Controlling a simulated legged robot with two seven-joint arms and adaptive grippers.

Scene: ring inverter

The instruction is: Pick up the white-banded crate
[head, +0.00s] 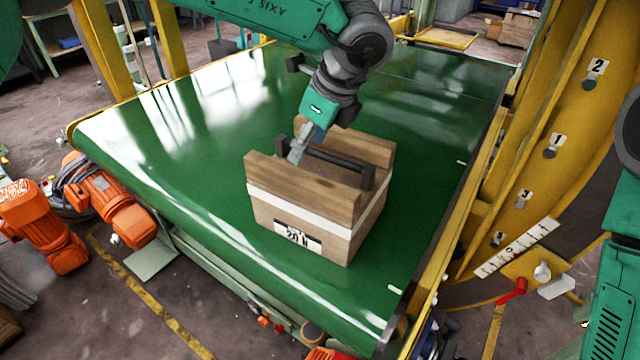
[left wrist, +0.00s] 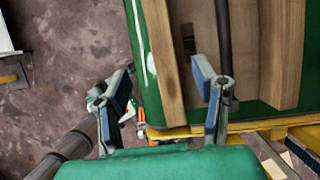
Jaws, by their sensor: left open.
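The white-banded crate (head: 325,233) is a wooden box with a white band around it and a printed label on its front. It stands upright on the green conveyor belt (head: 190,130). A black bar handle (head: 340,166) spans its open top. My left gripper (head: 303,146) is open at the crate's top, near the bar's left end. In the left wrist view, the crate's plank (left wrist: 160,60) and the dark bar (left wrist: 223,35) lie ahead of my left gripper (left wrist: 162,98). One finger is close to the bar; contact cannot be told. My right gripper is not in view.
A yellow frame (head: 535,130) with numbered plates stands along the belt's right side. A gauge plate and red lever (head: 512,292) are at lower right. Orange motors (head: 105,205) sit at left. The belt around the crate is clear.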

